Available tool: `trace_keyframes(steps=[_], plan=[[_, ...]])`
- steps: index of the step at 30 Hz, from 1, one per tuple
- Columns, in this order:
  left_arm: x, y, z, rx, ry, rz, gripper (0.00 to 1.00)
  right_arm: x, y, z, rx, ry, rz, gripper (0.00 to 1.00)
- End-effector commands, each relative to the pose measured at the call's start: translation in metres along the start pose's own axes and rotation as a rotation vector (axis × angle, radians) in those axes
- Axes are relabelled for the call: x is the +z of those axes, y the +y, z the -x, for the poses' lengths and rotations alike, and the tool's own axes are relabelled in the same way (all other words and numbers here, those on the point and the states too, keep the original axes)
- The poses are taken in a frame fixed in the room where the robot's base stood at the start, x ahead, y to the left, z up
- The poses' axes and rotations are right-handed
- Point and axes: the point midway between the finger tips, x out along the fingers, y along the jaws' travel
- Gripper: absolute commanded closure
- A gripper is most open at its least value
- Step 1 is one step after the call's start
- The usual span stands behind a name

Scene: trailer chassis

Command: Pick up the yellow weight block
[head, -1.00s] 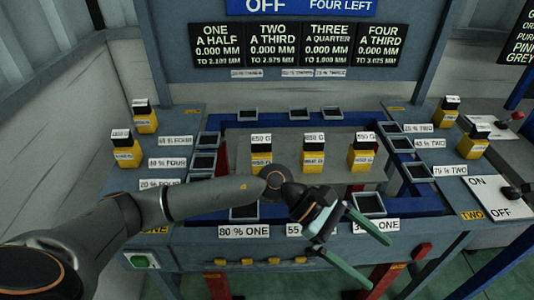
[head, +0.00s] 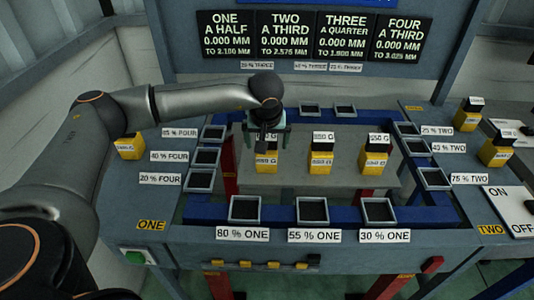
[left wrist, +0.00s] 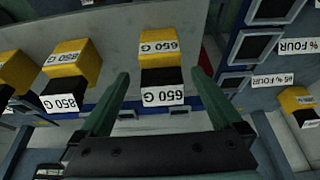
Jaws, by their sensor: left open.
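Three yellow weight blocks with black tops stand in a row on the grey plate (head: 345,186): the left block (head: 266,163), the middle block (head: 321,160) and the right block (head: 374,161). My left gripper (head: 266,143) is open, pointing down over the left block and partly covering its top. In the left wrist view this block, labelled 650 G (left wrist: 160,55), appears between the open fingers of the gripper (left wrist: 162,77), with no visible grip on it. The neighbouring block there is labelled 850 G (left wrist: 72,65). My right gripper is not in view.
More yellow blocks stand on the left ledge (head: 130,149) and the right ledge (head: 497,153). Small square trays line the blue frame, including an 80 % ONE tray (head: 245,209). A display board (head: 315,38) stands behind. The plate in front of the row is clear.

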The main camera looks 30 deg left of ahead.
Motion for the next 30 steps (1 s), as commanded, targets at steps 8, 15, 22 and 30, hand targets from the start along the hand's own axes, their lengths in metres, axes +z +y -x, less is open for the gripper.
trace_keyframes(steps=[8, 15, 22, 30], plan=[[0.0, 0.0, -0.025, 0.001, -0.002, 0.001, 0.0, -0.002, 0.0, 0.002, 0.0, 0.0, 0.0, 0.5], [-0.002, -0.002, -0.06, 0.002, -0.003, 0.002, 0.0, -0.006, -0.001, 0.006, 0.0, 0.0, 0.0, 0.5], [-0.002, -0.002, -0.071, 0.003, -0.001, 0.0, 0.0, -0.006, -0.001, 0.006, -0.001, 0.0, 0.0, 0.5], [-0.002, -0.002, -0.07, 0.004, -0.001, 0.001, 0.16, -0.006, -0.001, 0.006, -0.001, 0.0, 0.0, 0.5]])
